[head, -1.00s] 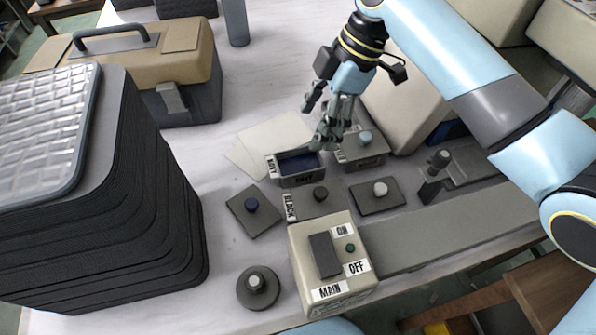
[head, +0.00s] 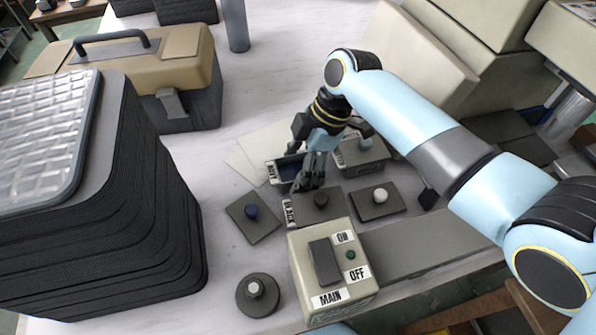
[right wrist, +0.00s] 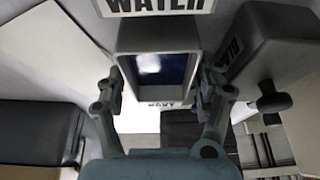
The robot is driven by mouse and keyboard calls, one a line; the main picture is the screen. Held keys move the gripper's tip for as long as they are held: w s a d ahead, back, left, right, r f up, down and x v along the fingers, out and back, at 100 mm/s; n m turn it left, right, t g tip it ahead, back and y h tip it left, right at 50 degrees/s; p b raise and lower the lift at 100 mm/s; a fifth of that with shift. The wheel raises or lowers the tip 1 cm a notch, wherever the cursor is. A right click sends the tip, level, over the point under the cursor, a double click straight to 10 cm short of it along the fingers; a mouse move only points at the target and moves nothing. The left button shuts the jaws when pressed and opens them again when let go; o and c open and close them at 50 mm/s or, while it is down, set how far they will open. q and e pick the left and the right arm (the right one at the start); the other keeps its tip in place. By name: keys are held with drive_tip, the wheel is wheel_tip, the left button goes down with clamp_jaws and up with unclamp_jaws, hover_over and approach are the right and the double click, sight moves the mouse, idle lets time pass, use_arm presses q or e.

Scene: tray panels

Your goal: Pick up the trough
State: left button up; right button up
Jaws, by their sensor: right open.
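My right gripper (head: 308,182) is open and points down at the trough. In the right wrist view the trough (right wrist: 160,38) lies ahead between the two spread fingers of the gripper (right wrist: 160,92). The fingers appear on either side of its near end; I cannot tell whether they touch it. My left gripper is not in view.
A grey box with a round knob (head: 362,157) stands close right of the trough. A switch box (head: 335,272) stands nearer. A tall black stack (head: 120,220) and tan toolbox (head: 130,72) fill the left.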

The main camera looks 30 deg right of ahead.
drive_tip(key=shift+c, duration=0.4)
drive_tip(key=c, duration=1.1)
drive_tip(key=shift+r, duration=0.1)
